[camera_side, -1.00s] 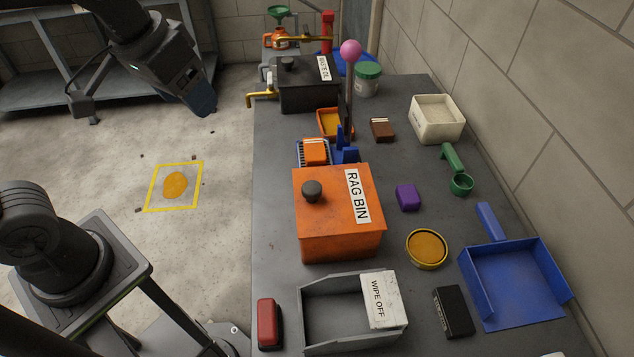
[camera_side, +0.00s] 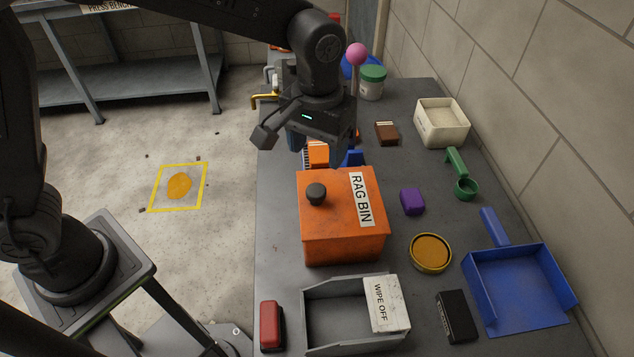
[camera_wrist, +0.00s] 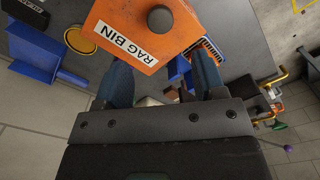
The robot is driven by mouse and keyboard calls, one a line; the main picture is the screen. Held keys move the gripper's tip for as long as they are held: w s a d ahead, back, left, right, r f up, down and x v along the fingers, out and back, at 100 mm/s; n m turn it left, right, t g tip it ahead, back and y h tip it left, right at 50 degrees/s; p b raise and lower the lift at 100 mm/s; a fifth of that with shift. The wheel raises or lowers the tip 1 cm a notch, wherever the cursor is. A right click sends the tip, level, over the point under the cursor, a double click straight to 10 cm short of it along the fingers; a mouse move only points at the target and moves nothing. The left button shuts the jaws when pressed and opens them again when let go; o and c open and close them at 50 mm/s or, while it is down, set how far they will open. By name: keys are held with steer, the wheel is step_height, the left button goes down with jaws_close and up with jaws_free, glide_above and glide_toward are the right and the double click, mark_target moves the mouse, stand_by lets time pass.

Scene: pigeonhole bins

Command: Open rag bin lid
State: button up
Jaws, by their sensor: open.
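The orange rag bin (camera_side: 342,237) stands on the grey bench with its lid shut. A black round knob (camera_side: 316,194) sits on the left part of the lid, beside a white RAG BIN label (camera_side: 362,199). My gripper (camera_side: 325,150) is behind the bin in the side view, above the bench and apart from the lid. Its fingers are partly hidden there. In the wrist view, my gripper (camera_wrist: 162,78) shows two blue fingers spread apart with nothing held between them. The rag bin (camera_wrist: 128,35) and its knob (camera_wrist: 160,18) lie beyond the fingertips.
An open grey bin (camera_side: 335,320) labelled WIPE OFF stands in front. A blue dustpan (camera_side: 517,290), purple block (camera_side: 412,201) and round yellow tin (camera_side: 430,253) lie to the right. An orange-topped brush (camera_side: 317,155) and pink-ball lever (camera_side: 356,55) are near my gripper.

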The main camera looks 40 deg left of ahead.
mark_target(317, 188)
step_height(317, 188, down, 9)
steer(key=shift+f, duration=0.1)
steer(key=shift+c, duration=0.2)
jaws_close()
stand_by(0.6)
